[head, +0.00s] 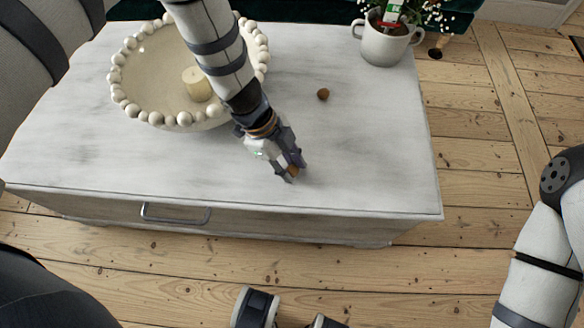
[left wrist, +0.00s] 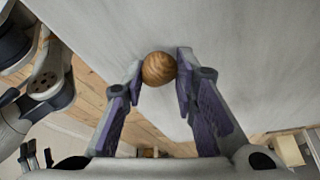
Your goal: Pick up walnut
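My left gripper (head: 291,172) is over the front right part of the white table. In the left wrist view its fingertips (left wrist: 160,68) sit on both sides of a round brown ball with wood-like grain (left wrist: 159,69) and touch it. In the head view that ball is mostly hidden by the fingers, and whether it touches the tabletop is unclear. A small brown nut-like thing, which looks like a walnut (head: 323,94), lies on the tabletop behind and right of the gripper, apart from it. My right arm shows at the right edge; I cannot make out its gripper.
The white table (head: 385,150) has a drawer handle (head: 176,214) in front. A beaded tray (head: 150,75) with a candle (head: 197,84) stands left, partly behind my left arm. A potted plant in a white cup (head: 385,46) stands at the back right.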

